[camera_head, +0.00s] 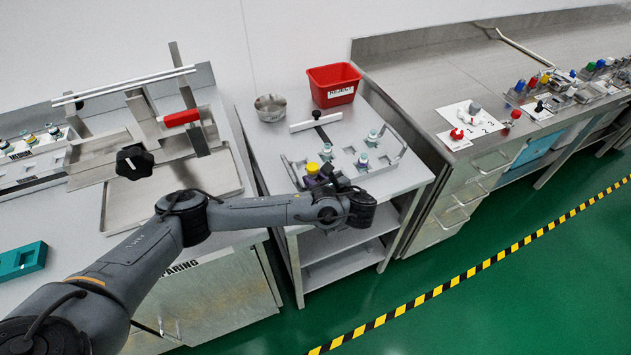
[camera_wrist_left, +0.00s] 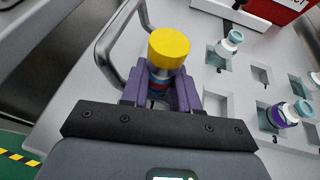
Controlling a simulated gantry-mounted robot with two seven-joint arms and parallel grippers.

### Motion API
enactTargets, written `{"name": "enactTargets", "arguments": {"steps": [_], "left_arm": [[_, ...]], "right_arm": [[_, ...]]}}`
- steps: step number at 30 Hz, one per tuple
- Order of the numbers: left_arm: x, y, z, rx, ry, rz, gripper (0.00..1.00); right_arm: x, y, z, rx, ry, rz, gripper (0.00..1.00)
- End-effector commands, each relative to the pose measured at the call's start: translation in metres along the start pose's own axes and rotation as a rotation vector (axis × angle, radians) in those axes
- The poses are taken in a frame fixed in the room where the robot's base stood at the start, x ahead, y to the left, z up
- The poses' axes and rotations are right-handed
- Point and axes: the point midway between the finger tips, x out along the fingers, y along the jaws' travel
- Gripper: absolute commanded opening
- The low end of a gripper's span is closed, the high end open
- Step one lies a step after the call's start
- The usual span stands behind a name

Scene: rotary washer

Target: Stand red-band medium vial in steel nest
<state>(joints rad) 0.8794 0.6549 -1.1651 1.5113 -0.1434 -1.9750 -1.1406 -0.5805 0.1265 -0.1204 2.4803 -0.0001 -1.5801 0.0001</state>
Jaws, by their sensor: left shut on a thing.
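My left gripper (camera_wrist_left: 162,92) is shut on a yellow-capped vial (camera_wrist_left: 168,50), its purple fingers on either side of the body. A little red and blue shows on the body between the fingers; most of it is hidden. In the head view the yellow cap (camera_head: 312,168) shows at the front left of the steel nest plate, beside my left gripper (camera_head: 325,178). The nest plate (camera_wrist_left: 213,128) has square pockets, some empty. The vial's base is hidden, so I cannot tell whether it is in a pocket. My right gripper is not in view.
Teal-capped vials (camera_wrist_left: 229,42) stand in other pockets; one has a purple band (camera_wrist_left: 284,114). A bent handle (camera_wrist_left: 112,50) runs along the plate's side. A red reject bin (camera_head: 333,85) and a steel bowl (camera_head: 270,107) stand behind, with a white bar (camera_head: 316,122) between them and the nest.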

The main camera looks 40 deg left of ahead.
Motion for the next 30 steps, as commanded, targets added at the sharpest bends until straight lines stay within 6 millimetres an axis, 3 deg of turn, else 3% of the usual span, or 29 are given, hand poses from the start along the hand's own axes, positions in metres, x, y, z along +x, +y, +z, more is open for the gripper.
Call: {"name": "enactTargets", "arguments": {"steps": [11,12,16,27,30], "left_arm": [[0.0006,-0.0003,-0.0025,0.0,0.0,-0.001,0.01],[0.0008,-0.0003,-0.0028,-0.001,0.0,-0.001,0.34],[0.0009,-0.0001,-0.0028,0.0,0.0,-0.001,0.54],[0.0004,0.0003,-0.0003,0.0,0.0,0.0,0.55],[-0.0084,-0.0001,0.003,0.001,0.001,0.0,0.55]], "right_arm": [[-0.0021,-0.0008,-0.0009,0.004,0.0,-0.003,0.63],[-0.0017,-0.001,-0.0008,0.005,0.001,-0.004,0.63],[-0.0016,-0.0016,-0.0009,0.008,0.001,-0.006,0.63],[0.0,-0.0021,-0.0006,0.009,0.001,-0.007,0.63],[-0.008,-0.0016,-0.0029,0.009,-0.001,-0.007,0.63]]}}
